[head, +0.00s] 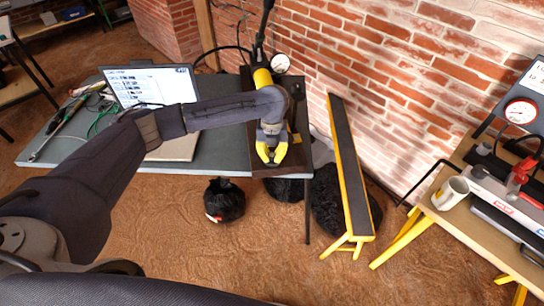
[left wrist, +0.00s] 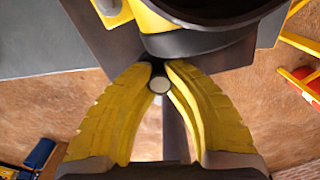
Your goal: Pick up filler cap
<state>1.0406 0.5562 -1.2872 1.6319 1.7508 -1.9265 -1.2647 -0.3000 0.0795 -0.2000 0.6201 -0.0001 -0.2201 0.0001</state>
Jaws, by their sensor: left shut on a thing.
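My left gripper (head: 271,158) hangs over the front end of a dark base plate (head: 283,170) at the right end of the grey table, its yellow fingers pointing down. In the left wrist view the two fingertips (left wrist: 160,80) are shut on a small dark round piece with a pale disc at its end, which looks like the filler cap (left wrist: 159,85). The fingers hide most of it, and it cannot be made out in the head view. A yellow and black cylinder (head: 262,78) stands behind my wrist. My right gripper is not in view.
A laptop (head: 150,86) and tools lie on the grey table (head: 205,160). Black bags (head: 224,200) lie below. A right-hand bench holds a white mug (head: 451,192) and a gauge (head: 520,111).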

